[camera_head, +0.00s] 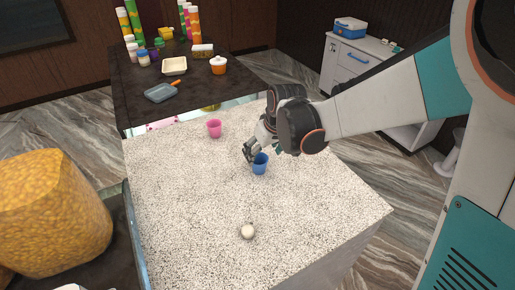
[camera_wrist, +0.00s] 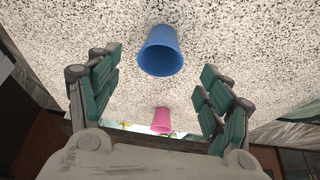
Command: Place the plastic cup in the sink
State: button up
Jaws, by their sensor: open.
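A blue plastic cup (camera_head: 260,164) stands on the speckled white counter, close to my gripper (camera_head: 250,151). A pink cup (camera_head: 214,128) stands farther back and to the left. In the wrist view, my gripper (camera_wrist: 160,65) is open, with its green-padded fingers wide apart and nothing held. The blue cup (camera_wrist: 160,52) shows in the gap between the fingertips; I cannot tell whether a finger touches it. The pink cup (camera_wrist: 161,120) shows lower in that view. I cannot make out a sink in either view.
A small white round object (camera_head: 247,232) sits on the front of the counter (camera_head: 185,205). A dark counter behind holds a cream tray (camera_head: 174,66), a blue pan (camera_head: 160,92), an orange pot (camera_head: 218,65) and several jars. A large yellow sack (camera_head: 50,210) stands at left.

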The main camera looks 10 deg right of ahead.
aim_at(259, 161)
jog(key=shift+x, duration=3.7)
jog(key=shift+s, duration=0.1)
jog(key=c, duration=1.2)
jog(key=shift+r, duration=0.1)
jog(key=shift+c, duration=0.4)
